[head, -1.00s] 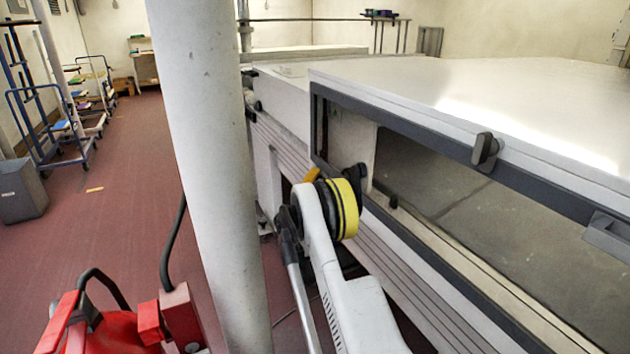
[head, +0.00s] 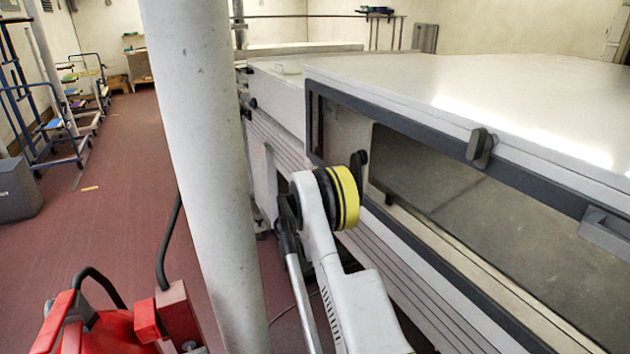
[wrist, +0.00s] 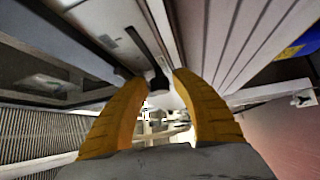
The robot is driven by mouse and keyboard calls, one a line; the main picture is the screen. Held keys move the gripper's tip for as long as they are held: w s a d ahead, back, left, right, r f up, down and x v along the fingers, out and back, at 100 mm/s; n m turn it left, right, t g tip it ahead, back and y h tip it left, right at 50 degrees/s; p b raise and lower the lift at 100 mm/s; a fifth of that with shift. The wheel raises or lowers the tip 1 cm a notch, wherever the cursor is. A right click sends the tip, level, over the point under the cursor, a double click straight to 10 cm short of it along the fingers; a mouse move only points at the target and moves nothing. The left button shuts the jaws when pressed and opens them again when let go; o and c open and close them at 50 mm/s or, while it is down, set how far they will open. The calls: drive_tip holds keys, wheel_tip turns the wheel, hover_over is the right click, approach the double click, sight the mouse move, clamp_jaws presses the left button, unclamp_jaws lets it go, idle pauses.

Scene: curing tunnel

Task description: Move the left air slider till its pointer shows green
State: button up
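In the wrist view my gripper (wrist: 158,77) is open, with its two yellow fingers spread wide. A dark knob (wrist: 159,84) at the end of a dark slot shows between the fingertips, with gaps on both sides. It looks like a slider handle, but I cannot tell for certain that it is the left air slider. No pointer or green mark can be made out. In the head view my arm's yellow-banded wrist is by the near side of the white tunnel (head: 520,95), and the fingers are hidden.
A white column (head: 205,150) stands close left of my arm. The tunnel side has a dark-framed window and dark handles (head: 480,147), (head: 605,228). A red machine (head: 110,330) is at the lower left. Blue carts (head: 45,130) stand further off, with open red floor between.

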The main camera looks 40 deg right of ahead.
drive_tip(key=v, duration=1.2)
drive_tip(key=shift+f, duration=0.1)
idle(0.4)
